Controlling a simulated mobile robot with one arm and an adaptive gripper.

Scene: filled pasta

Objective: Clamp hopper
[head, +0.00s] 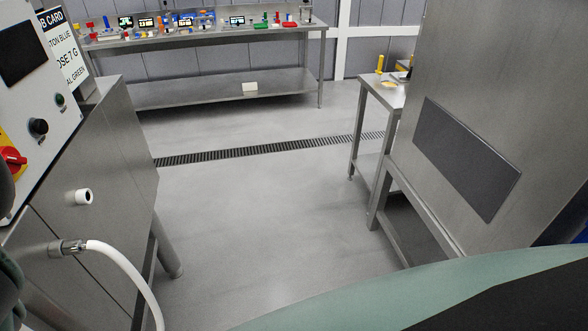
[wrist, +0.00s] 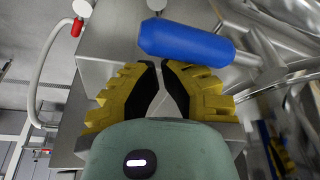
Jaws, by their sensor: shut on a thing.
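A blue cylindrical handle (wrist: 185,42) lies across the upper middle of the wrist view, with a grey metal rod running off its right end. My gripper (wrist: 163,64) has yellow fingers with black pads. Its fingertips are close together at the lower edge of the handle, shut on it. The exact contact is hard to see. The hopper cannot be told for certain in either view. In the head view my gripper and the handle are out of sight.
A steel machine (head: 112,150) with a control panel (head: 40,115) and white hose (head: 128,268) stands at left. A large steel cabinet (head: 455,75) stands at right, beside a small table (head: 385,92). A back bench (head: 200,38) carries several small items. The floor between is clear.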

